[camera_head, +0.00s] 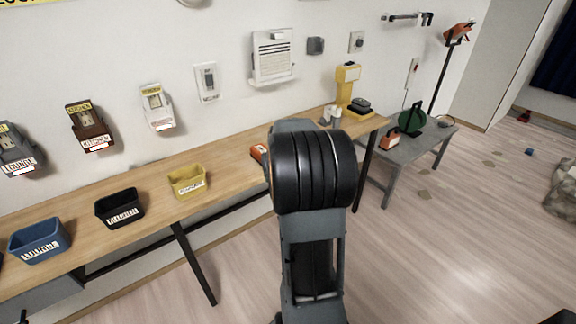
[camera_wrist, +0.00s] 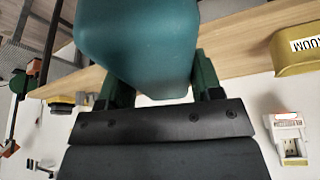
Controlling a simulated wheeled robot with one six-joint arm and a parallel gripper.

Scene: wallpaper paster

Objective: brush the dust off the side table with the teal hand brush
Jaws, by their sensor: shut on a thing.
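The teal hand brush (camera_wrist: 140,42) fills the top middle of the wrist view as a smooth teal block. My gripper (camera_wrist: 160,88) is shut on it, with a dark green finger at each side. Its bristles are not in view. In the head view my arm hides the gripper and the brush. The side table, a low grey table (camera_head: 418,149), stands at the right beyond the long bench, apart from my arm. A green reel-like thing (camera_head: 411,119) and an orange-red thing (camera_head: 390,140) are on it. I cannot make out dust on its top.
A long wooden bench (camera_head: 148,183) runs along the wall with a blue bin (camera_head: 38,243), a black bin (camera_head: 119,209) and a yellow bin (camera_head: 188,182). A yellow stand (camera_head: 346,83) is at its far end. The floor (camera_head: 450,230) at right is mostly clear.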

